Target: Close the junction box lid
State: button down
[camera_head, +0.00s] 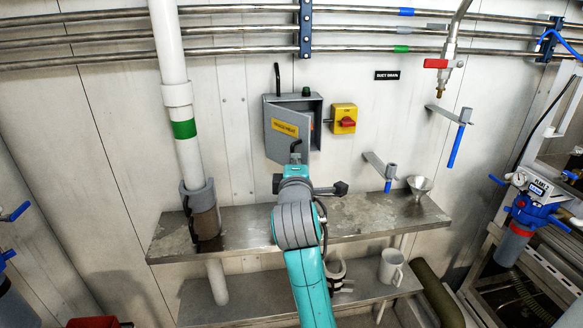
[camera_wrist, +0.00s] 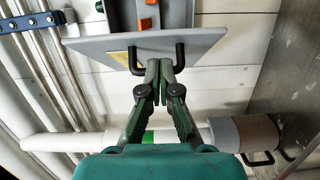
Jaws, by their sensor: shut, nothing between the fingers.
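The grey junction box (camera_head: 312,104) hangs on the wall in the head view. Its lid (camera_head: 281,145), with a yellow label, stands partly open, swung out toward the left. The lid also shows in the wrist view (camera_wrist: 100,44), nearly edge-on, with a black handle (camera_wrist: 133,62) on its outer face. My gripper (camera_wrist: 160,63) is shut and empty, its fingertips at the middle of the handle and close to the lid. Whether they touch is unclear. In the head view my gripper (camera_head: 296,152) is at the lid's lower right part. The handle is mostly hidden there.
A yellow switch with a red knob (camera_head: 344,120) is just right of the box. A metal shelf (camera_head: 350,215) runs below, with a funnel (camera_head: 419,185) on it. A white pipe (camera_head: 170,50) stands left. Orange parts (camera_wrist: 146,23) show inside the box.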

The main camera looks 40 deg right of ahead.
jog(key=shift+d, duration=0.5)
jog(key=w+d+n+t+y, duration=0.3)
jog(key=d+y, duration=0.3)
jog(key=d, duration=0.8)
jog(key=shift+d+n+t, duration=0.15)
jog(key=shift+n+t, duration=0.25)
jog(key=shift+n, duration=0.4)
